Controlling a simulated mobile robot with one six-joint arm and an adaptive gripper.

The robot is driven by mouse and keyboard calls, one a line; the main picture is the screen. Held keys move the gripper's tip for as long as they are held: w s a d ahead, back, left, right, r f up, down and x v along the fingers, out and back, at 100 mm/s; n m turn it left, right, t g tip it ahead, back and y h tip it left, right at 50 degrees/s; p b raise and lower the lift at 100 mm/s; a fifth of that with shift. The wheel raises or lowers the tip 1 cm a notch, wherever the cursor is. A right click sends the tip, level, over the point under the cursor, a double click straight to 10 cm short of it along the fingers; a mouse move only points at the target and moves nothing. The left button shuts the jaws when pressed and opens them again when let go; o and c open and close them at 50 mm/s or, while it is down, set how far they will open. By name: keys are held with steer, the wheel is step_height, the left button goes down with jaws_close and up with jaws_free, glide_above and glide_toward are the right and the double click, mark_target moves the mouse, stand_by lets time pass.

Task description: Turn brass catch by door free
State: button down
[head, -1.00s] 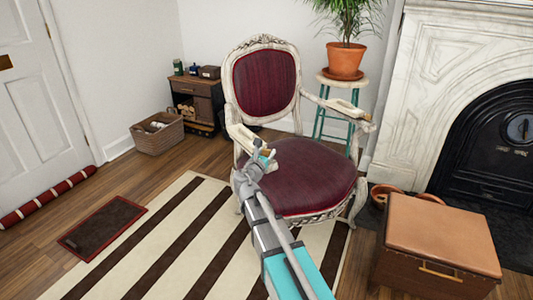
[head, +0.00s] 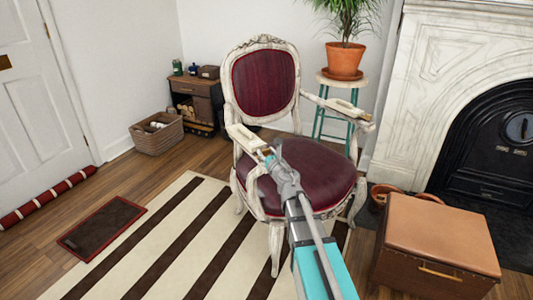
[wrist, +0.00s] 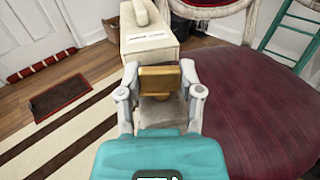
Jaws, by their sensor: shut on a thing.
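The brass catch (wrist: 160,79) is a small golden block at the front end of the chair's left armrest (wrist: 150,42), the one nearer the door. In the wrist view it sits between the two grey fingers of my gripper (wrist: 160,84), which is shut on it. In the head view my gripper (head: 271,157) is at the front of this cream armrest (head: 245,138), and its fingers mostly hide the catch. The catch lies roughly crosswise in the wrist view. I cannot tell whether it still latches anything.
The carved chair has a dark red seat (head: 312,172) just right of my gripper. A leather ottoman (head: 438,240) stands at the right, before the marble fireplace (head: 430,80). The white door (head: 35,100) is at the left.

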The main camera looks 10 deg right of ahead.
steer(key=shift+w+n+g+y, duration=0.1)
steer(key=shift+n+g+y, duration=0.4)
steer(key=shift+n+y, duration=0.85)
steer(key=shift+y, duration=0.55)
steer(key=shift+c, duration=1.2)
jaws_free()
steer(key=shift+s, duration=0.2)
steer(key=v, duration=1.1)
steer(key=shift+s+d, duration=0.25)
steer(key=shift+s, duration=0.05)
steer(key=shift+r, duration=0.15)
